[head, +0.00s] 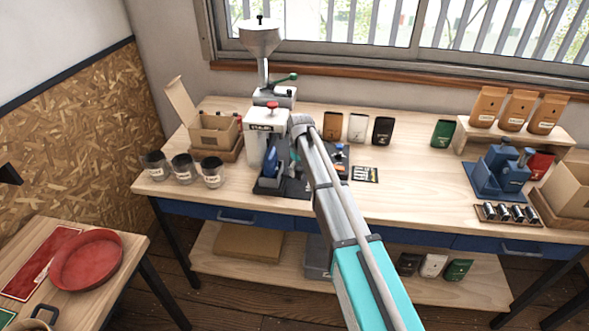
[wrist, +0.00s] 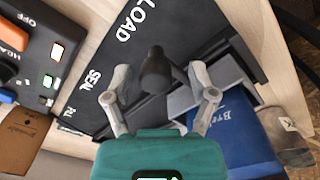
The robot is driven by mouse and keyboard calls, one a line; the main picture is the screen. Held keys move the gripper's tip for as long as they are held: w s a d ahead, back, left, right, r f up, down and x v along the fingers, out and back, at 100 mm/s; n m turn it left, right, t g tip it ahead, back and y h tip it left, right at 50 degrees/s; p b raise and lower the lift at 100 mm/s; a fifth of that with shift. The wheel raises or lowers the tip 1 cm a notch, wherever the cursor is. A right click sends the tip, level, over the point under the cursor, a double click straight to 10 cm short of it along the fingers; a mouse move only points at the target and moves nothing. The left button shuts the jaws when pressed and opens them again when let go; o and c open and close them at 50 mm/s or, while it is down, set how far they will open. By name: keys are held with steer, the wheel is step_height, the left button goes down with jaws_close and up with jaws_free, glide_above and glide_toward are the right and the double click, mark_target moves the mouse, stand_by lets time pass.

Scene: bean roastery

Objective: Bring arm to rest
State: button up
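My arm (head: 330,200) reaches from the lower right over the workbench to the black sealing station (head: 268,187). My gripper (wrist: 158,84) shows in the wrist view with its two grey fingers spread. A dark round-topped knob or handle (wrist: 156,70) appears between the fingers, with a gap on each side. Whether it is level with the fingertips I cannot tell. Below it lies a black board (wrist: 105,75) marked LOAD and SEAL. A blue bag (wrist: 248,140) stands right of the gripper and also shows in the head view (head: 270,163). The arm hides the gripper in the head view.
A grinder (head: 262,40), an open carton (head: 213,130) and several dark cups (head: 183,168) stand left of the arm. Bags (head: 357,127) stand behind it. A blue device (head: 497,172) stands right. Bare benchtop (head: 420,185) lies between.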

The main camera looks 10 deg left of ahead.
steer(key=shift+w, duration=0.15)
steer(key=shift+d, duration=0.2)
steer(key=s+d+m, duration=0.8)
steer(key=s+d, duration=1.8)
steer(key=s, duration=0.2)
steer(key=shift+s+m, duration=0.2)
steer(key=shift+m, duration=0.1)
steer(key=shift+c, duration=0.2)
steer(key=shift+c, duration=1.1)
steer(key=shift+a, duration=0.1)
